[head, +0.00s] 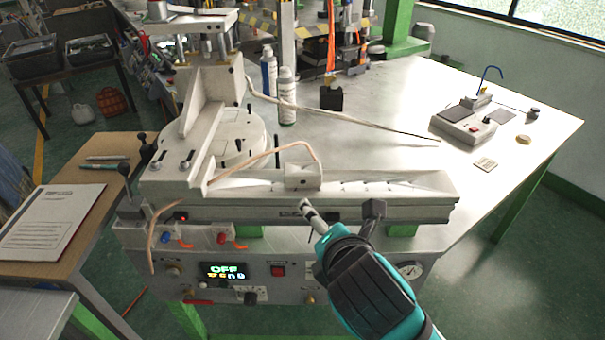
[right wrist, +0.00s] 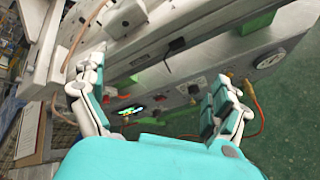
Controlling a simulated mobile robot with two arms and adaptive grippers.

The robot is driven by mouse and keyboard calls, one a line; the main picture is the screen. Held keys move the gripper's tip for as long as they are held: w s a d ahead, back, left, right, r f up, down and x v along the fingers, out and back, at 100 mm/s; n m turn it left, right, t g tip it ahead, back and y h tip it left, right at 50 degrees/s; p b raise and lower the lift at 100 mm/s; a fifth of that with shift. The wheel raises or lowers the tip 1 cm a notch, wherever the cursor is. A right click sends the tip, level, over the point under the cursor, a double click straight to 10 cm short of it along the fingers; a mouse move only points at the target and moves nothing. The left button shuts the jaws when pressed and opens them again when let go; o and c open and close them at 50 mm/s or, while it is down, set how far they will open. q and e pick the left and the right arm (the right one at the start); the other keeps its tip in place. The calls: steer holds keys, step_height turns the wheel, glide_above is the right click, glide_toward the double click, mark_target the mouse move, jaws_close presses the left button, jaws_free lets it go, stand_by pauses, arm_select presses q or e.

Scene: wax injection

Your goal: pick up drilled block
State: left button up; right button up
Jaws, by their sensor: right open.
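A small grey block (head: 303,177) with a dark hole in its front face sits on the pale slide of the wax machine, with a pinkish cable at its top. It looks like the drilled block. In the right wrist view, a grey block with a dark hole (right wrist: 127,17) at the top appears to be the same one. My right gripper (head: 342,213) is open and empty, in front of the machine's front edge and nearer to me than the block. Its spread fingers also show in the right wrist view (right wrist: 157,95). My left gripper is not in view.
The machine's front panel (head: 250,268) has knobs, a lit display and a red switch. Spray bottles (head: 287,96) and a black block (head: 331,97) stand behind. A small grey device (head: 463,126) sits on the table's right. The steel table (head: 400,85) is largely clear between.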

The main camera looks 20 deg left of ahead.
steer(key=a+r+n+t, duration=0.2)
steer(key=a+r+n, duration=0.25)
steer(key=n, duration=0.35)
steer(key=n+p, duration=0.1)
glide_toward(303, 171)
steer(key=x, duration=0.6)
steer(key=shift+s+a, duration=0.15)
steer(key=shift+p+x, duration=0.45)
steer(key=shift+x, duration=2.2)
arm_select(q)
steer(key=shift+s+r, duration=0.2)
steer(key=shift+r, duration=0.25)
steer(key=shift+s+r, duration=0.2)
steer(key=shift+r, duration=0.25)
arm_select(e)
steer(key=c, duration=1.4)
